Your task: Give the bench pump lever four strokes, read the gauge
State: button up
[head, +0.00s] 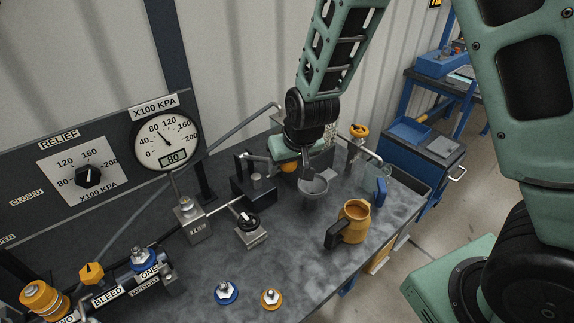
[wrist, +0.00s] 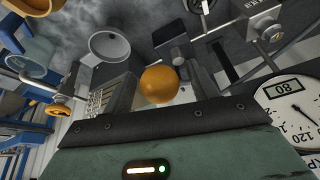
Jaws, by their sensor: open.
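The lever's orange ball knob (wrist: 158,84) sits between the two spread fingers of my gripper (wrist: 160,88) in the wrist view. In the head view the knob (head: 289,166) shows just under my gripper (head: 296,163), whose fingers are mostly hidden there. I cannot tell whether a finger touches the knob. The dark pump block (head: 254,188) stands left of the knob on the bench. The round gauge (head: 166,139), marked X100 KPA, is on the back panel. Its small display reads 80 and its needle points up-left, near the 80 mark. The gauge (wrist: 294,104) is partly cut off in the wrist view.
A grey funnel cup (head: 313,185) stands close by my gripper. An orange jug (head: 354,220) is on the bench's right side. A relief dial (head: 87,175) is on the panel. Couplers (head: 226,292) lie at the front. The bench centre is mostly clear.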

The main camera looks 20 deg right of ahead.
jog(key=shift+w+f, duration=0.25)
jog(key=shift+f, duration=0.35)
